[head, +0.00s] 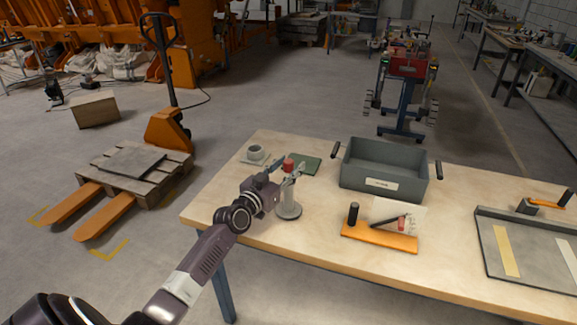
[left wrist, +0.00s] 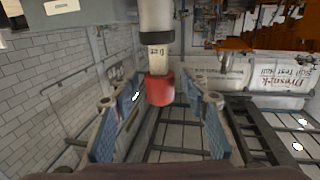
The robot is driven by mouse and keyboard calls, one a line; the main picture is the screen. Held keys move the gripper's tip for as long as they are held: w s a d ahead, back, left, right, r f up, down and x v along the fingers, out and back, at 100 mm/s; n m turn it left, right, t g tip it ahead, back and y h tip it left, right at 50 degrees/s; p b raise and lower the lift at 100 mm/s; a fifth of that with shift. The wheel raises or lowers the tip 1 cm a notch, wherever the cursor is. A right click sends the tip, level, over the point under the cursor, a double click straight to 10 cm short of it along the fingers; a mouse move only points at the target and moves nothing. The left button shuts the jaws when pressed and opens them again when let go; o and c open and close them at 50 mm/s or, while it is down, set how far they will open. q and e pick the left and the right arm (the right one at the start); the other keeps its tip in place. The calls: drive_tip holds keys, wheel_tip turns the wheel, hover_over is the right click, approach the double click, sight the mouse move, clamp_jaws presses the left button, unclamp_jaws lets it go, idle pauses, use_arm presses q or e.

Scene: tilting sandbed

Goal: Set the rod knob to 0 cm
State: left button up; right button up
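The red rod knob (head: 288,165) tops a pale upright rod on a round grey base (head: 288,211) near the table's left end. In the left wrist view, the red knob (left wrist: 159,90) hangs upside down on the rod, below a white band with small lettering that I cannot read for sure. My left gripper (head: 287,172) is at the knob. In the left wrist view, its blue-padded fingers (left wrist: 160,118) are spread apart on either side, with visible gaps to the red knob. My right gripper is not in view.
A grey bin (head: 384,175), an orange bar with a black knob (head: 353,213), a card and a grey tray (head: 487,249) are to the right. Bare wood separates them.

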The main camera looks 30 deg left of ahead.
use_arm(q)
drive_tip(key=shift+r, duration=0.2)
drive_tip(key=s, duration=1.2)
drive_tip(key=shift+d, duration=0.25)
drive_tip(key=shift+f, duration=0.1)
